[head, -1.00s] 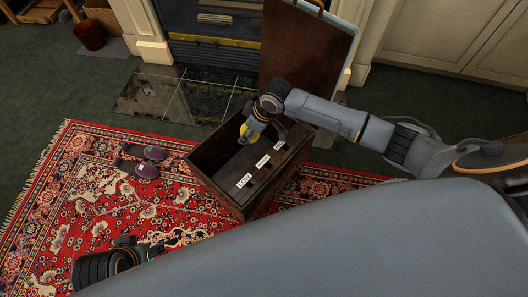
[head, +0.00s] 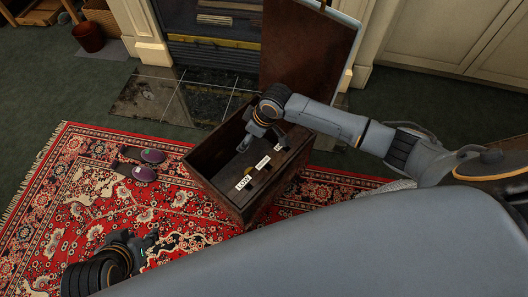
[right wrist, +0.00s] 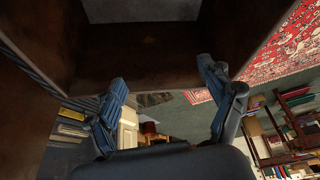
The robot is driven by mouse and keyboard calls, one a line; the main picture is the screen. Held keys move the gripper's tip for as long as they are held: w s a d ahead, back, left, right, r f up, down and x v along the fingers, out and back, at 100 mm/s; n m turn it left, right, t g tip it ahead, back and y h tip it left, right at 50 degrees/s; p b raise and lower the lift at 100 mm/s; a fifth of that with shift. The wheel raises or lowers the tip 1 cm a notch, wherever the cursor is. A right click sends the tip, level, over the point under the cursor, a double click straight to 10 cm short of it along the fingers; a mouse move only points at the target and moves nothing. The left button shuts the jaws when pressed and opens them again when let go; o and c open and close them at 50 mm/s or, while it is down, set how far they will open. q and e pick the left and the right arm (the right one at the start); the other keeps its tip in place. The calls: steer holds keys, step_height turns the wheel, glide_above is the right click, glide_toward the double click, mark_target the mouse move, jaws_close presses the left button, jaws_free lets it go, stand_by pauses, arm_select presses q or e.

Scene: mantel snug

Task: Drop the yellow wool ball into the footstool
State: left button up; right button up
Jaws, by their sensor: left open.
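The footstool (head: 216,192) is an open dark wooden box on the rug, its lid (head: 310,48) raised at the back. White labels (head: 263,162) line a ledge inside it. My right gripper (head: 260,141) reaches down into its opening. In the right wrist view its two fingers (right wrist: 163,82) are spread with nothing between them, close to the dark box walls (right wrist: 140,55). The yellow wool ball does not show clearly in either current view; the box floor is largely hidden by walls and gripper. My left gripper (head: 152,241) is open and empty, low over the rug.
Behind are a tiled hearth (head: 150,95) and fireplace. A reddish bucket (head: 88,36) stands at the back left. The rug's left part is mostly free.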

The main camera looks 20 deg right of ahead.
steer(key=v, duration=1.2)
steer(key=shift+a, duration=0.1)
